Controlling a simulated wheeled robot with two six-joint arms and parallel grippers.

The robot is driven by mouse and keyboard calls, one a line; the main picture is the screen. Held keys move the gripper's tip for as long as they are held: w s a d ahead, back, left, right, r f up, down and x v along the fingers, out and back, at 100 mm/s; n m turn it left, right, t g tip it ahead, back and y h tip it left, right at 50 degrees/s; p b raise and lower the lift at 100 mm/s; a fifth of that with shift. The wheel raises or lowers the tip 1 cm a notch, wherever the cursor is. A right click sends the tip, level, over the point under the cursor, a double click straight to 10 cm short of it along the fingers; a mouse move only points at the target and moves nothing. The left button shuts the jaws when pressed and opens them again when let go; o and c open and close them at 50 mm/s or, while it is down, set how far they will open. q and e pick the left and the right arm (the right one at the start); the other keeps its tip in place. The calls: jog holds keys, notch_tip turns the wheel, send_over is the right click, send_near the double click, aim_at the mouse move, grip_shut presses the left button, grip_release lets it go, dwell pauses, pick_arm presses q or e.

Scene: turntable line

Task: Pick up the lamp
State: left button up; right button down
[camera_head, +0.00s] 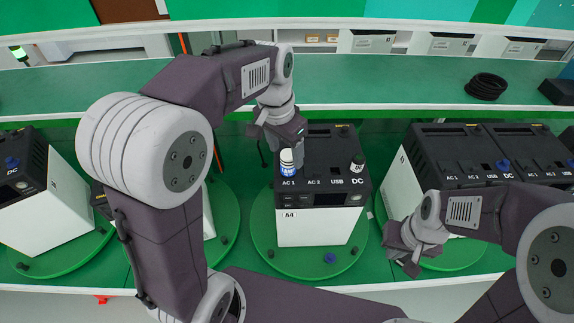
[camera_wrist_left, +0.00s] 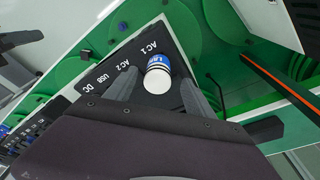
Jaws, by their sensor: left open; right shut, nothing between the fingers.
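A small white cylinder with a blue label, likely the lamp (camera_head: 287,162), stands on top of the black and white power unit (camera_head: 305,235) at its AC 1 corner. It also shows in the left wrist view (camera_wrist_left: 158,80). My left gripper (camera_head: 288,152) is over that corner from behind; in the left wrist view its open fingers (camera_wrist_left: 162,92) are on either side of the cylinder. I cannot tell whether they touch it. My right gripper (camera_head: 408,262) is shut and empty, low in front of the units at the right.
The unit sits on a green turntable (camera_head: 265,255). Other units (camera_head: 45,205) stand at left and right (camera_head: 455,150). A black cable coil (camera_head: 486,86) lies on the back shelf.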

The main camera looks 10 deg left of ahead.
aim_at(288, 156)
pick_arm(q)
jog(key=f, duration=0.1)
jog(key=d+f, duration=0.1)
jog(key=f, duration=0.1)
jog(key=shift+w+f, duration=0.1)
jog(key=shift+f, duration=0.2)
jog(key=shift+w+a+f, duration=0.15)
jog(key=shift+w+a, duration=0.05)
jog(key=shift+a, duration=0.05)
jog(key=shift+s+d, duration=0.1)
grip_shut()
jog(key=shift+r, duration=0.5)
notch_tip(288, 156, up, 3)
jog(key=shift+f, duration=0.1)
jog(key=w+d+r, duration=0.2)
jog(key=d+r, duration=0.5)
jog(key=d, duration=0.4)
jog(key=shift+w+d+r, duration=0.15)
jog(key=shift+w+r, duration=0.05)
jog(key=shift+w, duration=0.1)
